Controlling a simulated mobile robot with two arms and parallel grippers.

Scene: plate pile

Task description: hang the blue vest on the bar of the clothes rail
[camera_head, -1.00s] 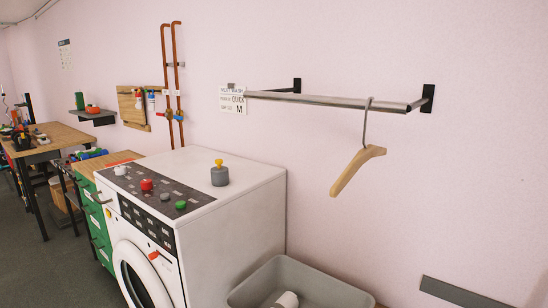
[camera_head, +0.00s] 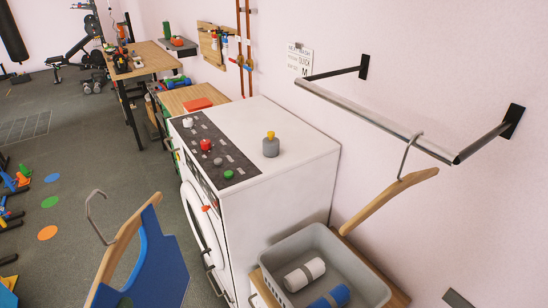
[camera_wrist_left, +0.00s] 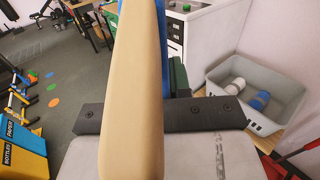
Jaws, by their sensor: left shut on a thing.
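The blue vest (camera_head: 150,262) hangs on a wooden hanger (camera_head: 125,240) at the lower left of the head view, tilted, its hook (camera_head: 92,210) up and free. In the left wrist view my left gripper (camera_wrist_left: 133,116) is shut on the wooden hanger, with a strip of blue vest (camera_wrist_left: 164,45) behind it. The gripper itself is not clear in the head view. The clothes rail's bar (camera_head: 370,115) is on the wall at the upper right, apart from the vest. An empty wooden hanger (camera_head: 390,198) hangs near the bar's near end. My right gripper is not in view.
A white washing machine (camera_head: 300,155) stands between the vest and the wall. A grey basket (camera_head: 365,265) with a white roll (camera_head: 305,275) and a blue roll (camera_head: 330,298) sits below the rail. The bar's middle is clear.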

